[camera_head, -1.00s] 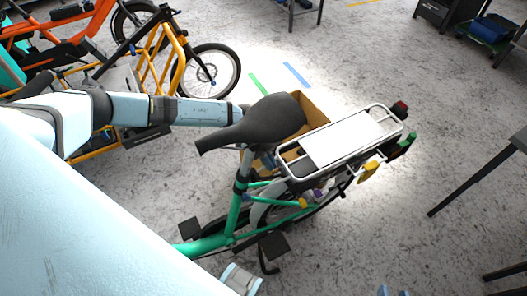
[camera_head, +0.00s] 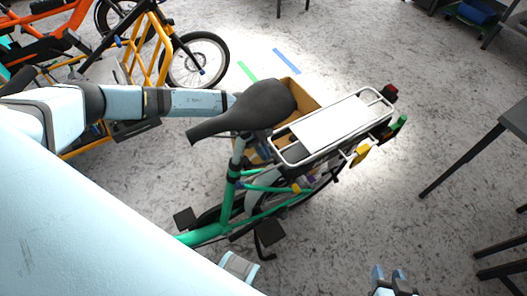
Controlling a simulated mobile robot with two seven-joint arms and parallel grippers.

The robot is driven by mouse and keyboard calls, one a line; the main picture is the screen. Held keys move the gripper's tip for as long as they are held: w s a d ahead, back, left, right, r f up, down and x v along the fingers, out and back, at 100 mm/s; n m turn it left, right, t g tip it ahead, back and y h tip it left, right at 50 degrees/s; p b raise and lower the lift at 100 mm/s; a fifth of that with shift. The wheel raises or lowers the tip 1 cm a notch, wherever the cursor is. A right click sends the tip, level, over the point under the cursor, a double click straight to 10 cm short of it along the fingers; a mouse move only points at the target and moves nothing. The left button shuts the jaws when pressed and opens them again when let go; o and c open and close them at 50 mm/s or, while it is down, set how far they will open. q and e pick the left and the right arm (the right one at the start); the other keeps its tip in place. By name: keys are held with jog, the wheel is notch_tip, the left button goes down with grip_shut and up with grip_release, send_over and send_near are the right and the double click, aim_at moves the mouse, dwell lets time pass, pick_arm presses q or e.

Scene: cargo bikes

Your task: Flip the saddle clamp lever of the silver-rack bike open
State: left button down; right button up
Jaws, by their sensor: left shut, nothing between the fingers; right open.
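The silver-rack bike has a green frame (camera_head: 227,207), a black saddle (camera_head: 246,110) and a silver rear rack (camera_head: 335,126). A dark clamp collar (camera_head: 233,172) sits where the seat post meets the frame. Its lever is too small to tell apart, so I cannot see its position. My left arm reaches in from the left and passes behind the saddle. My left gripper (camera_head: 263,150) is mostly hidden below the saddle, near the seat post, and is shut. I cannot see whether it touches the clamp. My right gripper (camera_head: 389,274) is open and empty at the bottom edge, apart from the bike.
A cardboard box (camera_head: 304,98) shows behind the saddle and rack. An orange cargo bike (camera_head: 60,35) and a yellow rack frame (camera_head: 150,55) stand at the upper left. A dark table (camera_head: 500,130) is at the right. The floor between bike and table is clear.

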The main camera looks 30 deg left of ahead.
pick_arm(q)
jog(key=shift+s+d+m, duration=0.1)
jog(key=shift+d+m, duration=0.15)
jog(key=shift+m, duration=0.15)
jog(key=shift+s+d+m+g, duration=0.15)
jog(key=shift+d+m+g, duration=0.15)
jog(key=shift+m+g, duration=0.4)
jog(key=shift+s+d+m+g+y, duration=0.3)
jog(key=shift+m+g+y, duration=0.2)
jog(key=shift+m+g, duration=0.2)
jog(key=shift+s+d+p, duration=0.1)
jog(key=shift+p, duration=0.3)
jog(key=shift+d, duration=0.1)
jog(key=shift+w+a, duration=0.2)
jog(key=shift+a, duration=0.6)
jog(key=v, duration=1.4)
